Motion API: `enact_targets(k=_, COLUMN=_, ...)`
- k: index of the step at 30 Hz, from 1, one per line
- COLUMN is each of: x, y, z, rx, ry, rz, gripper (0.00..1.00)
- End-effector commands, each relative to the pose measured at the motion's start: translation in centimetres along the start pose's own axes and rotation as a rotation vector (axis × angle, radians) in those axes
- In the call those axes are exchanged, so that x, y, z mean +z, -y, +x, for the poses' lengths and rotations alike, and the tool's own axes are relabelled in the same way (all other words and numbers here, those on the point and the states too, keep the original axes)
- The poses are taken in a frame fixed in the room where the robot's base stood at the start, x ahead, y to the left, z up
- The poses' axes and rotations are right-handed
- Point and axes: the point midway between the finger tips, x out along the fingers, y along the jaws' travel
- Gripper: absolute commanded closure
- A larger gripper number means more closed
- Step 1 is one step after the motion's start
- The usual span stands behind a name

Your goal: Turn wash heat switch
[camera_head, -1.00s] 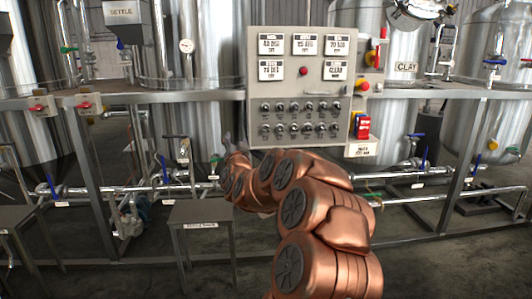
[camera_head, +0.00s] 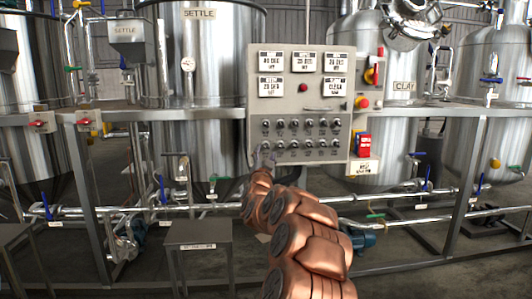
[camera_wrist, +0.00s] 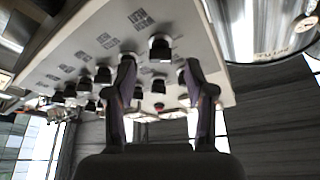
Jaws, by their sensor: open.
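The grey control panel (camera_head: 255,95) carries two rows of small black knob switches (camera_head: 294,143) below its display plates. My gripper (camera_head: 265,158) is at the panel's lower left corner, by the left end of the lower row. In the wrist view, my gripper (camera_wrist: 159,64) is open, its two fingers pointing at the panel face. One black knob (camera_wrist: 159,47) shows between and just beyond the fingertips. I cannot tell whether the fingers touch it. Other knobs (camera_wrist: 103,75) lie to the left.
A red emergency switch (camera_head: 364,145) and a red-yellow rotary switch (camera_head: 372,73) sit on the panel's right side. Steel tanks (camera_head: 205,60) stand behind a metal frame with pipes and valves. A small grey table (camera_head: 198,234) stands at the lower left.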

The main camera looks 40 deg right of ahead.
Motion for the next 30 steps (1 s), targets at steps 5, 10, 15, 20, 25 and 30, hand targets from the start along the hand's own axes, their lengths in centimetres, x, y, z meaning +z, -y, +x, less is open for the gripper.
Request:
enact_targets(k=5, x=-0.1, y=0.0, z=1.5, rx=0.000, ry=-0.002, rz=0.000, gripper=0.46)
enact_targets(k=10, x=-0.1, y=0.0, z=2.5, rx=-0.001, ry=-0.003, rz=0.000, gripper=0.46)
enact_targets(k=15, x=0.0, y=0.1, z=2.9, rx=-0.001, ry=0.001, rz=0.001, gripper=0.46)
enact_targets(k=20, x=0.0, y=0.1, z=3.0, rx=-0.001, ry=0.001, rz=0.001, gripper=0.46)
enact_targets(k=25, x=-0.1, y=0.1, z=3.0, rx=-0.001, ry=0.001, rz=0.001, gripper=0.47)
enact_targets(k=30, x=-0.1, y=0.1, z=3.0, rx=-0.001, ry=0.000, rz=0.001, gripper=0.65)
